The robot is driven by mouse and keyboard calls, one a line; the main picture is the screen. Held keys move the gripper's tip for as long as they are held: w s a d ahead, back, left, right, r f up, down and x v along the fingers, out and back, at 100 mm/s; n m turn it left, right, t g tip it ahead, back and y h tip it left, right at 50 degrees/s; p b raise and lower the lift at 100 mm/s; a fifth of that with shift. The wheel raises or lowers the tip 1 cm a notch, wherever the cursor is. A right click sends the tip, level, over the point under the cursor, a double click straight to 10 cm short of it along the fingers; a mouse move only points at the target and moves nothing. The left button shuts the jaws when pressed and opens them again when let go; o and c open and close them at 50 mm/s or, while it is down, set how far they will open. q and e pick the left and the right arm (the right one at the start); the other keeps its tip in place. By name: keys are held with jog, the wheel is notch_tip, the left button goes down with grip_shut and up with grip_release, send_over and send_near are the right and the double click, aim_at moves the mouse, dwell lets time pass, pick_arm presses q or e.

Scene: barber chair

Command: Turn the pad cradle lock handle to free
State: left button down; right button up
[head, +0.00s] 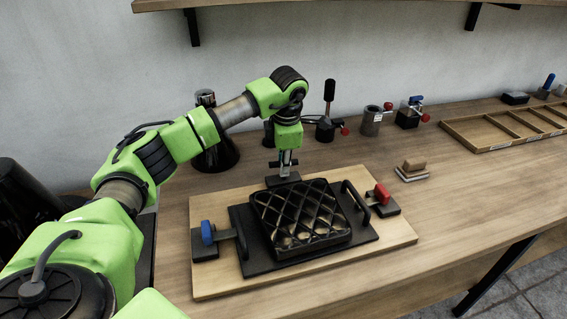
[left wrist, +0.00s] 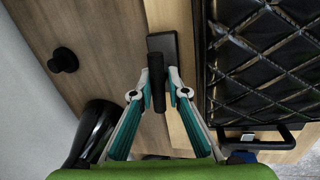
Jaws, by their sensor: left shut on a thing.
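A black quilted pad (head: 303,215) lies on a dark cradle plate (head: 247,262) with side handles, on a pale wooden board (head: 215,288). At the pad's far edge is a black lock block (head: 274,181). In the left wrist view a black cylindrical handle (left wrist: 157,78) shows over this block (left wrist: 164,42). My left gripper (head: 285,170) points down behind the pad. In the left wrist view its fingers (left wrist: 158,88) are shut on the black handle, one on each side. The gripper hides most of this handle in the head view. My right gripper is not in view.
A blue-handled clamp (head: 207,234) sits left of the pad and a red-handled clamp (head: 382,194) right of it. A brown block (head: 413,166), small fixtures (head: 371,120) and a wooden tray (head: 480,133) stand farther right. The right front of the table is clear.

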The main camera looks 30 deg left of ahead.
pick_arm(q)
jog(key=shift+n, duration=0.7)
jog(key=c, duration=2)
grip_release()
jog(key=shift+o, duration=0.2)
notch_tip(320, 180, up, 12)
jog(key=s+d, duration=0.1)
jog(key=d, duration=0.1)
jog(key=shift+s, duration=0.25)
jog(key=shift+f, duration=0.15)
